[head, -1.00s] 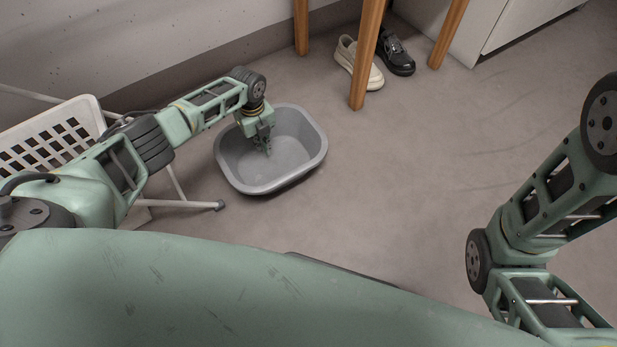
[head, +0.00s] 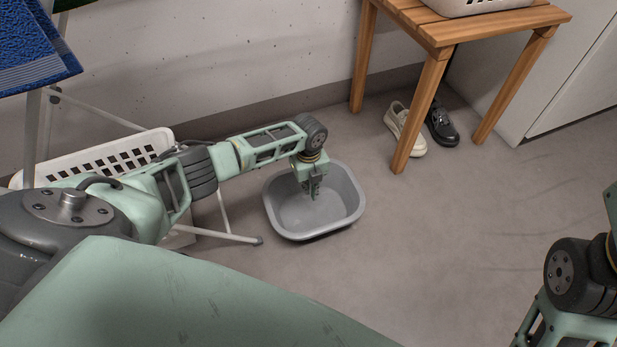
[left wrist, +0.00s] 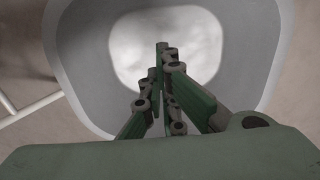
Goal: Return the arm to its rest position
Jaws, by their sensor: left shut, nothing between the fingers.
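My left arm (head: 265,146) reaches in from the left in the head view. Its gripper (head: 315,193) points down over a grey plastic basin (head: 352,218) on the floor. The left wrist view shows the gripper's fingers (left wrist: 162,60) closed together with nothing between them. Below them is the basin (left wrist: 75,50), whose visible inside looks empty, with a bright patch on its bottom. My right arm (head: 575,280) shows only in part at the right edge of the head view. Its gripper is out of the picture.
A white slotted basket (head: 100,155) and a folding rack's white legs (head: 225,235) stand beside my left arm. A blue towel (head: 40,55) hangs at upper left. A wooden stool (head: 435,80) and shoes (head: 410,130) are at the back. The floor right of the basin is clear.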

